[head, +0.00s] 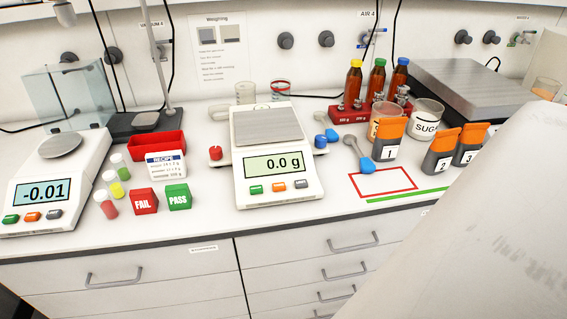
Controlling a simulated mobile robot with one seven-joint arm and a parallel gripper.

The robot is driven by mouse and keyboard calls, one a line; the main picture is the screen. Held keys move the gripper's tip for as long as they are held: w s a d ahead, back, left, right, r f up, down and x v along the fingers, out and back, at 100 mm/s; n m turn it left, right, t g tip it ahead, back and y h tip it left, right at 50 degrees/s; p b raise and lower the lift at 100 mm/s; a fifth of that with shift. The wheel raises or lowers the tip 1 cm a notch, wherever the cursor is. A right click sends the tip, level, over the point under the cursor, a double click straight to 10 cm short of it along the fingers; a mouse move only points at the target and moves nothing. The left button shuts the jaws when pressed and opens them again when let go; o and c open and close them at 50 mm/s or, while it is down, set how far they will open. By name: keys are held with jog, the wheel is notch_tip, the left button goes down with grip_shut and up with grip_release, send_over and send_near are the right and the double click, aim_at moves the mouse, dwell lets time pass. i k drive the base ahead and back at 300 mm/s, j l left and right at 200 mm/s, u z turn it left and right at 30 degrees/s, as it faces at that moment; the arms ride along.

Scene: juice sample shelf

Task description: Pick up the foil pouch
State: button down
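I see no thing that is clearly a foil pouch. The nearest in look are three dark grey, orange-topped packs with number labels at the right of the bench: pack 1 (389,139), pack 2 (440,150) and pack 3 (469,145). Whether any of them is foil, I cannot tell. A big white shape, likely my own arm, covers the lower right and hides the bench there. My gripper is not in view.
A scale reading 0.0 g (277,170) stands mid-bench, with a red-outlined card (383,182) and blue scoop (357,154) to its right. Behind are a red bottle rack (350,115) and sugar jar (427,117). A second scale (50,190) stands left.

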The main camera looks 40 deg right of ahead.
aim_at(441, 151)
jog(key=l+z, duration=0.15)
jog(key=z, duration=1.9)
